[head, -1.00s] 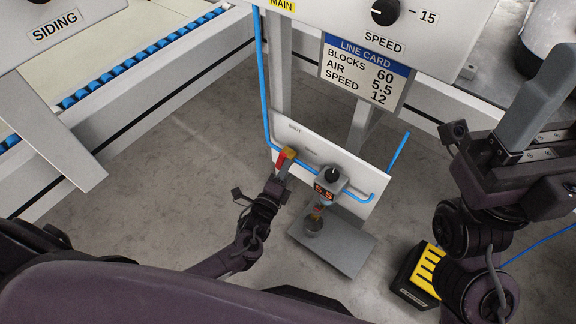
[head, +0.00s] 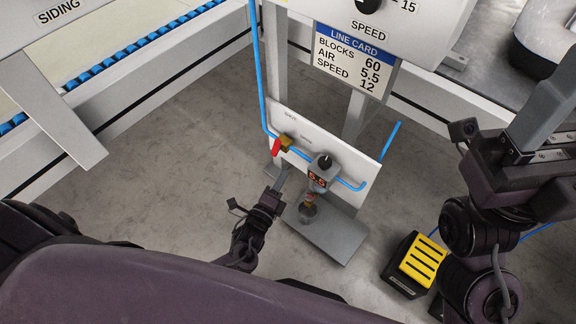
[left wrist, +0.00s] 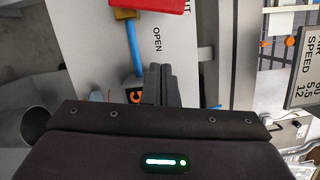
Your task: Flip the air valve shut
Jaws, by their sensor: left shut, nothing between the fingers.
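The air valve has a brass body (head: 287,140) on the blue pipe, in front of a white panel (head: 345,155) marked SHUT and OPEN. Its red handle (head: 276,147) points down and left from the body in the head view. In the left wrist view the handle (left wrist: 160,5) is cut by the top edge, beside the brass body (left wrist: 124,14). My left gripper (head: 284,172) is shut and empty, below the handle and apart from it. Its closed fingers also show in the left wrist view (left wrist: 160,72). My right gripper (head: 540,110) is at the right edge; its jaw opening is unclear.
A regulator with a lit display (head: 318,178) reading 5.5 sits right of the valve, above a grey plate (head: 335,240). The blue pipe (head: 258,80) runs down the panel's left. A line card (head: 355,62) hangs above. A yellow-black box (head: 418,262) stands on the floor.

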